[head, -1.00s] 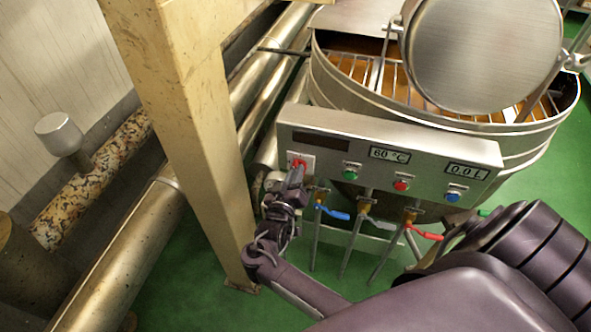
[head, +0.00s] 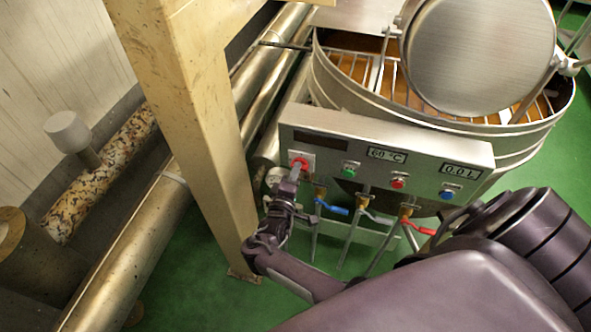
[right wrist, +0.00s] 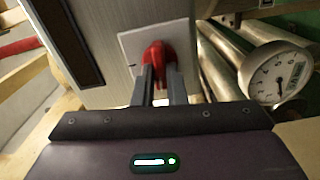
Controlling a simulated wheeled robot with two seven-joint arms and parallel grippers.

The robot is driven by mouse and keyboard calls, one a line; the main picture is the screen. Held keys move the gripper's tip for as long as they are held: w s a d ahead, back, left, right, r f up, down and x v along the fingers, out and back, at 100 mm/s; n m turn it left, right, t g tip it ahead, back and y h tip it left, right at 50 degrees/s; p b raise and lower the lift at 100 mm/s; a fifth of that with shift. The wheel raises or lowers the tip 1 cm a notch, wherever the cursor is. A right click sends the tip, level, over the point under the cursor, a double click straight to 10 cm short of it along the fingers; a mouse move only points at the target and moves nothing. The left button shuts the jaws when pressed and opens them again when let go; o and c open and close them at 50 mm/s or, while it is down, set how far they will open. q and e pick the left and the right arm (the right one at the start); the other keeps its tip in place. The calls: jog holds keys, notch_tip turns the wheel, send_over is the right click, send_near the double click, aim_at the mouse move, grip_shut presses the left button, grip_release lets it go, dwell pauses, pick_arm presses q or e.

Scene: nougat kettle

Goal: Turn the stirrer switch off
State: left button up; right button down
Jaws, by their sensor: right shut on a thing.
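The stirrer switch is a red knob (head: 299,163) on a pale square plate at the left end of the steel control panel (head: 330,132). In the right wrist view the red knob (right wrist: 158,62) stands out from its white plate (right wrist: 130,45), between the fingertips. My right gripper (head: 296,172) is at the knob, its fingers (right wrist: 159,80) shut on it. The fingers hide part of the knob. My left gripper does not show.
The panel also has a green button (head: 349,171), a red button (head: 398,183) and a blue button (head: 447,195). Valves with coloured handles (head: 332,208) hang below. A beige post (head: 200,120) stands left of my right gripper. A round gauge (right wrist: 278,75) is beside the panel.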

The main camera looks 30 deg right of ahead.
jog(key=shift+n, duration=0.6)
jog(key=c, duration=1.5)
grip_release()
jog(key=shift+o, duration=0.2)
jog(key=shift+f, duration=0.1)
